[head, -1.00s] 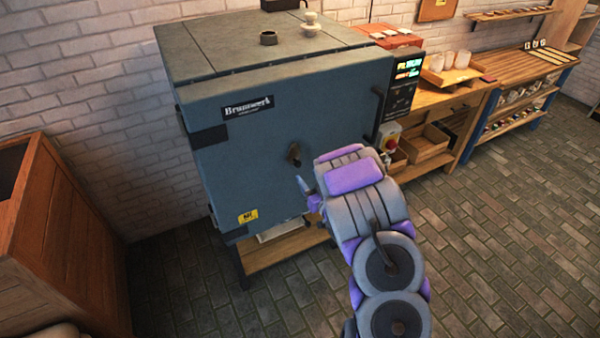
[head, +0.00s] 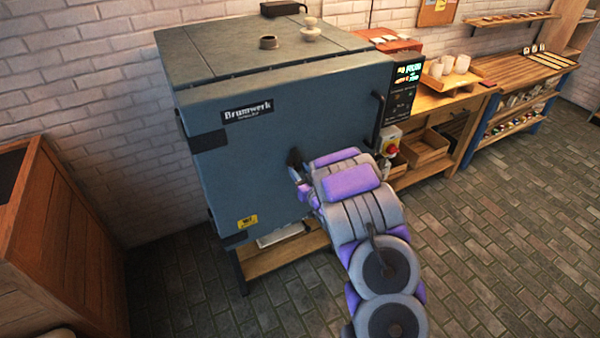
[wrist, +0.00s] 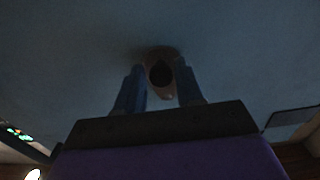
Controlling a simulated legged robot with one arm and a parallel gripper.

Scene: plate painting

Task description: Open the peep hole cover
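The kiln (head: 270,130) is a large blue-grey box with a flat front door. The peep hole cover is a small dark knob-like piece on that door; it shows in the wrist view (wrist: 161,75) as a rounded brownish piece with a dark centre and a lower tab. My gripper (head: 297,168) is at the door front, and its purple-grey wrist hides part of the area around the cover in the head view. In the wrist view my gripper (wrist: 159,68) has its two fingers apart, one on each side of the cover. Whether they touch it is unclear.
A vertical door handle (head: 378,108) and a control panel (head: 402,90) are at the kiln's right edge. A red-button switch box (head: 390,146) sits below. A wooden crate (head: 60,230) stands at left. Workbenches run along the back right. The brick floor in front is clear.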

